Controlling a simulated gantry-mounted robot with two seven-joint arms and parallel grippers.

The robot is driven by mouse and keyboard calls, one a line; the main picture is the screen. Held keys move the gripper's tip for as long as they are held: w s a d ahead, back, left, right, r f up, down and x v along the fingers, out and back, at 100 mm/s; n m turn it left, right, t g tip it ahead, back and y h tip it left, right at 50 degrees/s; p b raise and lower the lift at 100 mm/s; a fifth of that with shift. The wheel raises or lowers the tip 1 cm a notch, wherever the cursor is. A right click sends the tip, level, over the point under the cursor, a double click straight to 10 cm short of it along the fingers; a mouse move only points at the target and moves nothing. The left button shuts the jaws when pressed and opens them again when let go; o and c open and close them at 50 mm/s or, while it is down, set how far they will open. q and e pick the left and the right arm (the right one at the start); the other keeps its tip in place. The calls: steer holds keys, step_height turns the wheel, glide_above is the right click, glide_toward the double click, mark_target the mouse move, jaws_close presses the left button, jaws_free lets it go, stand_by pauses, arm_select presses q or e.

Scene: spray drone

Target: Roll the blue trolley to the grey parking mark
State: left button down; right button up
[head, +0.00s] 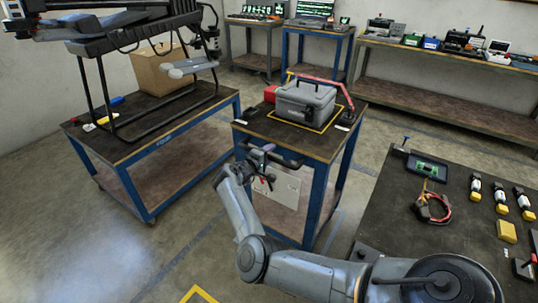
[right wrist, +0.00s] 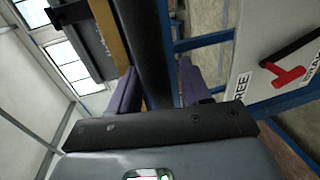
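The blue trolley (head: 315,205) stands in the middle of the head view. It has a blue frame, a dark top, and a dark push handle (head: 283,160) along its near side. My right gripper (head: 264,160) is at the left part of this handle. In the right wrist view, the purple fingers (right wrist: 158,85) lie on either side of the thick dark handle bar (right wrist: 150,35). The bar nearly fills the gap, but I cannot tell whether both fingers press on it. My left gripper is not in view. I cannot clearly make out the grey parking mark.
A grey case (head: 305,102) rides on the trolley. A similar blue-framed table (head: 160,160) with a drone (head: 115,40) and cardboard box (head: 160,70) stands left. A dark worktable (head: 390,215) is close right. A yellow floor marking (head: 198,295) shows at bottom; floor at lower left is clear.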

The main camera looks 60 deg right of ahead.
steer(key=shift+w+a+r+p, duration=0.15)
steer(key=shift+a+p, duration=0.15)
steer(key=shift+a, duration=0.25)
steer(key=s+p+v, duration=0.1)
steer(key=p+v, duration=0.1)
steer(key=v, duration=0.7)
steer(key=shift+w+a, duration=0.35)
steer(key=shift+w, duration=0.05)
